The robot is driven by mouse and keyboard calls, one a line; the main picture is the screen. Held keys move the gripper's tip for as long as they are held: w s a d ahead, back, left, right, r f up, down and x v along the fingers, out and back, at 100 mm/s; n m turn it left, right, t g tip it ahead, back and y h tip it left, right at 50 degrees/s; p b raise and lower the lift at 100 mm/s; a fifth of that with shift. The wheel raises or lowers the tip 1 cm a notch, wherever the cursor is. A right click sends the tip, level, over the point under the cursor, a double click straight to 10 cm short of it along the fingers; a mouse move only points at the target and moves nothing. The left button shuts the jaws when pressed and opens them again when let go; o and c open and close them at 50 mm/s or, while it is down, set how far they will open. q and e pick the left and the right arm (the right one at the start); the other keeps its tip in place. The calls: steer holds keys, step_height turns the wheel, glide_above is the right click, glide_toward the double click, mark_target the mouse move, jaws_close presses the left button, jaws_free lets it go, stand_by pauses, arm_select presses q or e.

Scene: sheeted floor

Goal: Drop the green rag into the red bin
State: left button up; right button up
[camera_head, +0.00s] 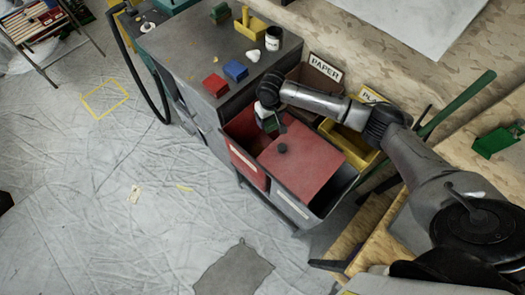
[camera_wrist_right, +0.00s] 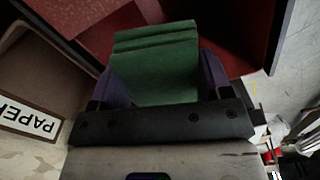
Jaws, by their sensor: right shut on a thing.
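My right gripper (camera_head: 271,122) is shut on the green rag (camera_head: 269,125) and holds it at the opening of the red bin (camera_head: 244,164). In the right wrist view the folded green rag (camera_wrist_right: 155,65) sits between the two purple fingers. The red inner walls of the bin (camera_wrist_right: 240,28) show beyond the rag. How far the rag is above the bin's floor is hard to tell. A red lid (camera_head: 301,160) with a dark knob lies just right of the opening. My left gripper is not in view.
The "PAPER" bin (camera_head: 322,70) and a yellow bin (camera_head: 352,145) stand behind. The grey worktop (camera_head: 185,55) at left carries a red block (camera_head: 215,85), a blue block (camera_head: 235,71), a white-and-black can (camera_head: 273,38) and a yellow tray (camera_head: 251,27). The sheeted floor at lower left is mostly clear.

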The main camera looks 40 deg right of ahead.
steer(key=o, duration=0.9)
steer(key=shift+o, duration=0.2)
steer(key=shift+r, duration=0.1)
step_height(320, 180, up, 14)
steer(key=p, duration=0.2)
steer(key=shift+f, duration=0.2)
